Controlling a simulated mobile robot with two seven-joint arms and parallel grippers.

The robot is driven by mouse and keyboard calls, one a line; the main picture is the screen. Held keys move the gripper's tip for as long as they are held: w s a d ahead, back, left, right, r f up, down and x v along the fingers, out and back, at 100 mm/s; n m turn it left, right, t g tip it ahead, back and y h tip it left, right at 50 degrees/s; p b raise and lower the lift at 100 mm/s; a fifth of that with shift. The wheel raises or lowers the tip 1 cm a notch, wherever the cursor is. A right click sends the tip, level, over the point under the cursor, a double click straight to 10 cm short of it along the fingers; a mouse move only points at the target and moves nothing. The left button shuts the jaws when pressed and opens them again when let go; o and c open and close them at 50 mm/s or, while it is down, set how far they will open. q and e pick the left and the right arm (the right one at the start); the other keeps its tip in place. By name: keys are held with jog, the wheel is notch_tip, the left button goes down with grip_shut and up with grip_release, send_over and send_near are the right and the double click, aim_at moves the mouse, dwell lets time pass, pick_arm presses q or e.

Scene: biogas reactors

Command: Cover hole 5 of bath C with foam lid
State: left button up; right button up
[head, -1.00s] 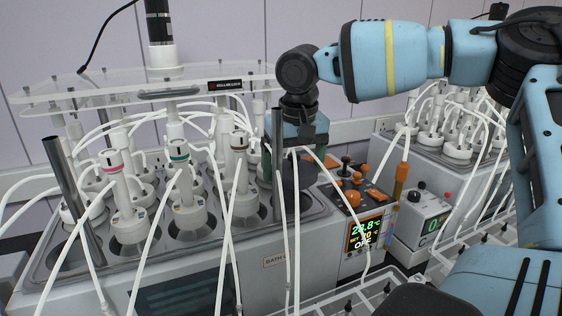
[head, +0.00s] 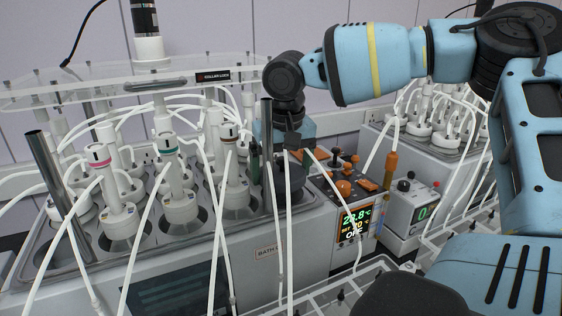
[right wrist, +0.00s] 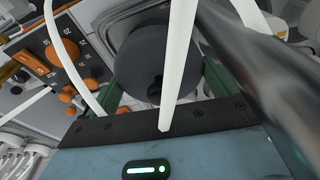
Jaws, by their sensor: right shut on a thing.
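My right gripper (head: 282,170) is over the right end of the near bath (head: 225,252), just behind an upright metal post. It is shut on a dark grey round foam lid (head: 290,192). In the right wrist view the lid (right wrist: 143,62) sits between the green fingers, with a small dark notch in its edge. A white tube crosses in front of it. The label on the bath's front reads "BATH", with its letter hidden by a tube. The hole under the lid is hidden, and I cannot tell whether the lid touches the bath top. My left gripper is not in view.
Several white reactor bottles (head: 178,205) with tubes fill the bath left of the gripper. Metal posts (head: 55,175) and a clear overhead plate (head: 120,92) stand close. Orange knobs and a display (head: 356,222) are at right. Another bath with bottles (head: 440,120) stands behind right.

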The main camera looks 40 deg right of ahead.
jog(key=shift+f, duration=0.9)
jog(key=shift+f+b, duration=0.3)
jog(key=shift+f, duration=0.2)
jog(key=o, duration=0.7)
